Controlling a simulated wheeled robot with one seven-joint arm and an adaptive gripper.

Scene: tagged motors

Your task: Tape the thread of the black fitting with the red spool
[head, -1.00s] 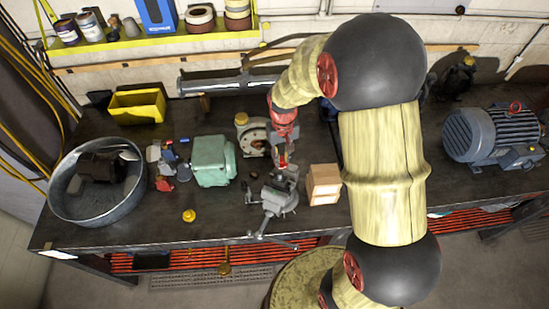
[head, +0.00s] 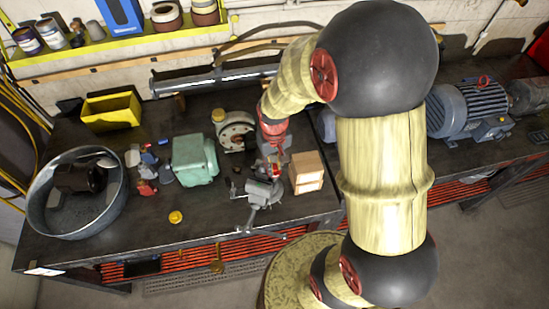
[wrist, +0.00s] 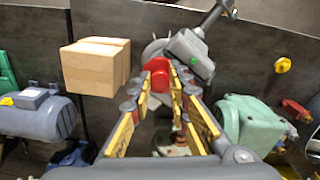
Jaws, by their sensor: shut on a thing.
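My gripper (wrist: 165,82) is shut on the red spool (wrist: 158,74), which sits between the fingertips in the wrist view. In the head view the red spool (head: 275,171) shows just below my gripper (head: 272,160), close to the grey vise (head: 258,191). The vise (wrist: 188,52) also shows right behind the spool in the wrist view. I cannot make out the black fitting or its thread; the spool and fingers cover part of the vise. Whether the spool touches anything there I cannot tell.
A cardboard box (head: 305,170) stands right of the vise. A green motor (head: 194,160) and a yellow knob (head: 176,217) are to its left. A round metal tub (head: 48,222) is at far left, a yellow bin (head: 110,111) behind. The bench front near the knob is mostly clear.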

